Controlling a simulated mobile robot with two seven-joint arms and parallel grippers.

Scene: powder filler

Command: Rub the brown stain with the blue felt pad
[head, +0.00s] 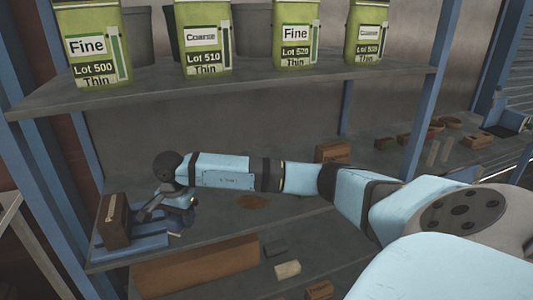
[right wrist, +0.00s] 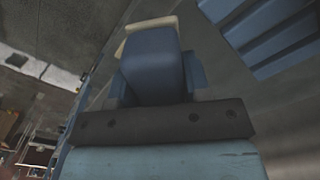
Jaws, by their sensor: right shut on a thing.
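The brown stain (head: 253,201) is a flat, irregular patch on the grey middle shelf, below my right forearm in the head view. My right gripper (head: 176,204) is at the left end of that shelf, left of the stain and apart from it. It is shut on the blue felt pad (right wrist: 152,60), which fills the middle of the right wrist view with a cream edge behind it. In the head view the pad is small and partly hidden by the gripper. My left gripper is not in view.
A blue slatted tray (head: 130,248) lies under the gripper, with a brown box (head: 115,221) upright at its left. Green tins (head: 92,45) stand on the upper shelf. A brown block (head: 333,152) stands behind my arm. Blue posts (head: 432,85) frame the shelves.

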